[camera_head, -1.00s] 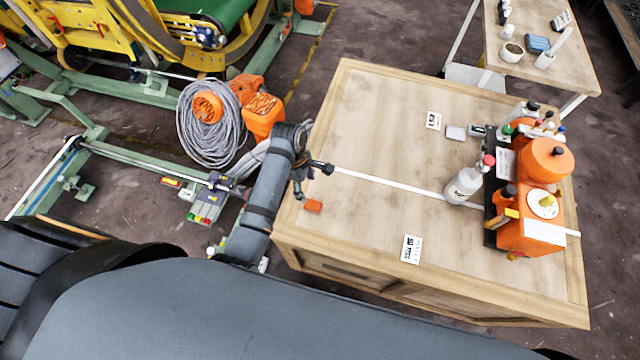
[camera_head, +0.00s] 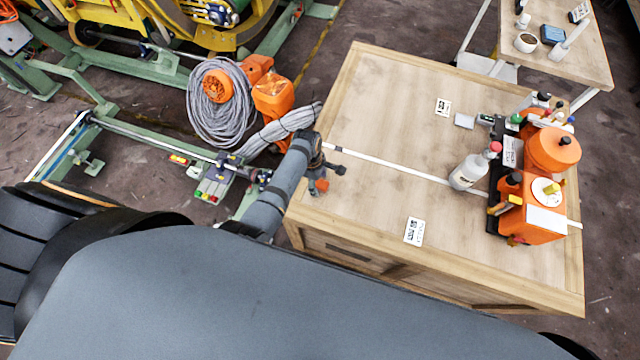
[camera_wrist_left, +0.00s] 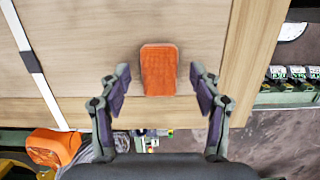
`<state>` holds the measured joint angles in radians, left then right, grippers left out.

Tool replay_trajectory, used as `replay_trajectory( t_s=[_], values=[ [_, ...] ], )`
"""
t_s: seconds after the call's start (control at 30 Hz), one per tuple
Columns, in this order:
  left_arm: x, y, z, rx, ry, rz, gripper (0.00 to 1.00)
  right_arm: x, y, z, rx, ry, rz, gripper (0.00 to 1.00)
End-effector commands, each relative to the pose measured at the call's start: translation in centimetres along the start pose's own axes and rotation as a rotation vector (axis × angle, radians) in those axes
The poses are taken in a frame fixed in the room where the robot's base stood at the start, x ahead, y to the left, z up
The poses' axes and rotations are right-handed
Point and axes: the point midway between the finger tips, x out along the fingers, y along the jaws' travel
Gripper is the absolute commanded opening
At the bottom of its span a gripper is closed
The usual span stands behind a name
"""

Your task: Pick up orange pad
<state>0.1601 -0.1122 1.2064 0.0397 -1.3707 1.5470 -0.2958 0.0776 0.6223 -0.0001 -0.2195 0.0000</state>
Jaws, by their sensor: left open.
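The orange pad (camera_head: 321,187) lies on the wooden table near its left front edge. In the head view it shows only partly, beside and behind my left gripper (camera_head: 328,176). In the left wrist view the whole pad (camera_wrist_left: 159,70) shows as a small orange block on the wood. My left gripper (camera_wrist_left: 160,76) is open, with one finger on each side of the pad and a clear gap on both sides. Neither finger appears to touch the pad. I cannot tell the exact height above the table. My right gripper is not in view.
The wooden table (camera_head: 385,110) has a white strip (camera_head: 400,166) across it. A white bottle (camera_head: 468,172) and an orange caddy (camera_head: 535,218) stand on the right. A cable coil (camera_head: 222,103) and orange equipment lie on the floor to the left. The table's middle is mostly clear.

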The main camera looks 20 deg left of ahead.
Motion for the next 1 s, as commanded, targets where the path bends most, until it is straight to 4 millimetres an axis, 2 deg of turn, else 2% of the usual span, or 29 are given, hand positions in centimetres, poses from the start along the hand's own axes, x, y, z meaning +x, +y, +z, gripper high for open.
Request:
replay_trajectory(
  t_s=[0.1, 0.23, 0.57, 0.67, 1.0],
  values=[
    [0.2, 0.1, 0.0, 0.0, 0.0, 0.001, 0.64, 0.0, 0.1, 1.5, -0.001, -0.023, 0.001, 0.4],
    [0.2, 0.0, 0.0, 0.0, 0.0, 0.001, 0.63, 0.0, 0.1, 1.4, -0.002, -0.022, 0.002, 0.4],
    [0.2, 0.0, 0.0, 0.0, 0.0, 0.001, 0.18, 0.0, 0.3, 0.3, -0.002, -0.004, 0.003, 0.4],
    [0.2, 0.0, 0.0, 0.0, 0.0, 0.001, 0.11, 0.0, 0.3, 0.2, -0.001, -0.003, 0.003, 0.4],
    [-0.4, 0.1, 0.0, 0.001, 0.0, 0.001, 0.11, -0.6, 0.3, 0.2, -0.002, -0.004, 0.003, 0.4]
  ],
)
